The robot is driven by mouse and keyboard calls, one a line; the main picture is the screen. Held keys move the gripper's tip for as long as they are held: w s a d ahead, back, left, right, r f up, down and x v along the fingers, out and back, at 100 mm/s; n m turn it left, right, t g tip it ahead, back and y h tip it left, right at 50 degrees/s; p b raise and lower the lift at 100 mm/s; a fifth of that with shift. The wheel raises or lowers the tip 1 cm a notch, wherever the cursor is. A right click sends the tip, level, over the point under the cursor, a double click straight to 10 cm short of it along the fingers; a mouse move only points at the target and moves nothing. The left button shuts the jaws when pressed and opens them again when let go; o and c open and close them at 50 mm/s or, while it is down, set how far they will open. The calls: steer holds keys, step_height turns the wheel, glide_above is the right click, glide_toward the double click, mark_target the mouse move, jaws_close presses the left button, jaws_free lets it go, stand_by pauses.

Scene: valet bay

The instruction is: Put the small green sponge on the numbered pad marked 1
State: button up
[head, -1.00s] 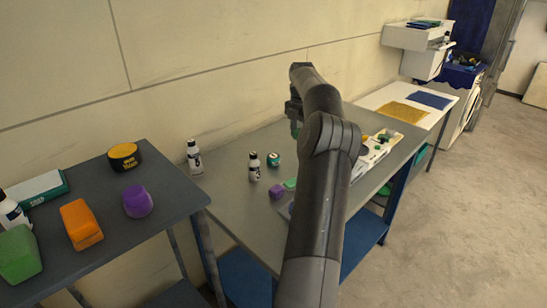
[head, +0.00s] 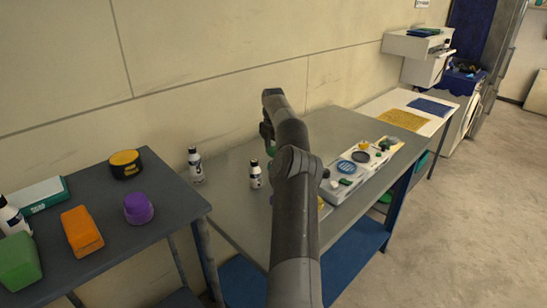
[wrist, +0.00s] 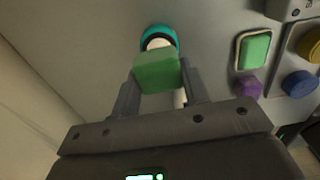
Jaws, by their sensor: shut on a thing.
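My gripper (wrist: 156,92) is shut on a small green sponge (wrist: 157,70), held in front of the wrist camera above the grey table. In the head view my gripper (head: 267,131) is high over the table and mostly hidden by my arm. In the wrist view another green block (wrist: 255,50) lies in a pale-edged frame to the right of my gripper. I cannot make out a pad marked 1 in either view.
A teal-and-white round jar (wrist: 159,38) shows just beyond the held sponge. A purple piece (wrist: 248,88) and a blue knob-like piece (wrist: 299,83) are at right. A pale tray (head: 334,197) holds round pieces.

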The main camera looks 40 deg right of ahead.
steer(key=shift+f, duration=1.55)
steer(key=shift+f, duration=0.1)
steer(key=o, duration=0.9)
steer(key=shift+o, duration=0.2)
